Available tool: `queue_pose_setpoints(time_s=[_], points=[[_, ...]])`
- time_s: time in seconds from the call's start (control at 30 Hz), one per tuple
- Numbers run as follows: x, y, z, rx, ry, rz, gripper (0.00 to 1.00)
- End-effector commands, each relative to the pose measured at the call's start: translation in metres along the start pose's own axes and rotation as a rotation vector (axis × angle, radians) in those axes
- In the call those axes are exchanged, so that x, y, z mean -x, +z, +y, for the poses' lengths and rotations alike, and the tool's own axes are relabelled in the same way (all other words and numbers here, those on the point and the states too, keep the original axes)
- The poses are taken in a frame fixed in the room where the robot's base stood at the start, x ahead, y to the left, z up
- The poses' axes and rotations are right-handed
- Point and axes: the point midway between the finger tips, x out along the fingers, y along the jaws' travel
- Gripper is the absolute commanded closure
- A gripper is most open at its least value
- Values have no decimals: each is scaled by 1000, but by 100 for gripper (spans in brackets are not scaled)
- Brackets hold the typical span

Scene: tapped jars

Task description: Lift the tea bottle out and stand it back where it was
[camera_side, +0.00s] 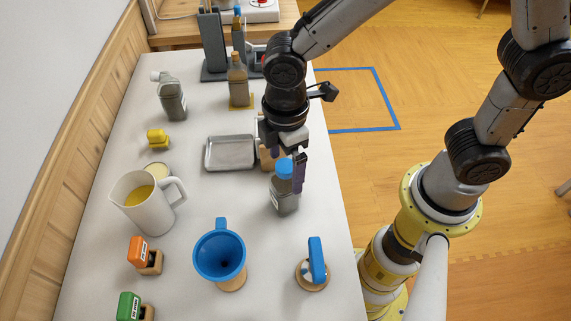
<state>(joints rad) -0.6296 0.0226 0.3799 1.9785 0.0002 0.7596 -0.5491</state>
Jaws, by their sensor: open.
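No label is readable, so I cannot tell for sure which bottle holds the tea. A bottle with a brownish top (238,84) stands upright on a small yellow square. A clear bottle with a blue cap (284,195) and dark grey contents stands near the table's right edge. A similar bottle with a pale cap (171,98) stands at the back left. My gripper (288,163) points down, open, with its dark fingers around or just behind the blue cap. I cannot tell whether they touch it. I see nothing held.
A metal tray (208,154) lies left of my gripper, beside a partly hidden wooden piece (266,160). A white jug (146,206), a blue funnel (220,250) and a blue-handled tool (316,262) stand nearer the front. A grey stand (212,45) is at the back.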

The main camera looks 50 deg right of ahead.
Motion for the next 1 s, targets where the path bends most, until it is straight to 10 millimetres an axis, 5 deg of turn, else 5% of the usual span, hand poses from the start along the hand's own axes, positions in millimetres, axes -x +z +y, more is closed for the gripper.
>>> queue_pose_setpoints(time_s=[1.0], points=[[37,0,0,0,1,2,0]])
